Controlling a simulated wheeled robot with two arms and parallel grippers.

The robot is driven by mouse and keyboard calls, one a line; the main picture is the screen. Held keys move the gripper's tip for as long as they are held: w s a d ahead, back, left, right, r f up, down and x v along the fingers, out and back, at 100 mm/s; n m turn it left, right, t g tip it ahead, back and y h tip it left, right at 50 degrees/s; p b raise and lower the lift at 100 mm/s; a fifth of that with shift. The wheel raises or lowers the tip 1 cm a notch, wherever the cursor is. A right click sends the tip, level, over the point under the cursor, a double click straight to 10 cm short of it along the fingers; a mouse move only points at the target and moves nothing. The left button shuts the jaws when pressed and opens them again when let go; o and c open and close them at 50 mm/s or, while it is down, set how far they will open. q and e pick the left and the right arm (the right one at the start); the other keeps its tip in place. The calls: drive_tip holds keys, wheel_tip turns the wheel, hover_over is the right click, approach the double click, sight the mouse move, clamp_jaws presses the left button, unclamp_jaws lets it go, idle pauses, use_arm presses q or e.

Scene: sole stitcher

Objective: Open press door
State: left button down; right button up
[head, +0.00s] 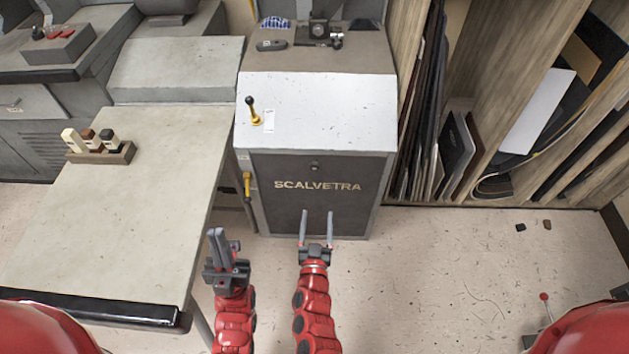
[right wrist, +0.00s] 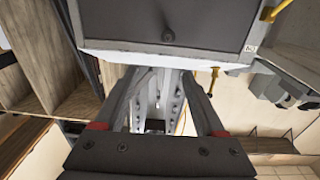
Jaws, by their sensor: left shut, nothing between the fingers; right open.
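The press (head: 320,110) is a grey cabinet with a sloped white top. Its dark front door (head: 300,205), lettered SCALVETRA, looks closed. A small dark round knob (head: 314,165) sits near the door's top edge. A yellow handle (head: 247,185) is on the left side of the front. My right gripper (head: 317,213) is open and empty, in front of the door's lower part. In the right wrist view the door (right wrist: 165,18) and knob (right wrist: 168,36) lie beyond the fingers (right wrist: 162,75). My left gripper (head: 218,232) is shut and empty, left of the press front.
A yellow-based lever (head: 253,111) stands on the press top. A rack of sheets (head: 455,150) stands at right.

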drive_tip(key=a+f, duration=0.1)
drive_tip(key=b, duration=0.2)
approach(315, 169)
drive_tip(key=w, duration=0.6)
drive_tip(key=shift+w+d+r, duration=0.1)
drive_tip(key=shift+w+r, duration=0.05)
drive_tip(key=shift+r, duration=0.1)
drive_tip(key=shift+w+d, duration=0.1)
drive_tip(key=shift+w, duration=0.95)
clamp_jaws()
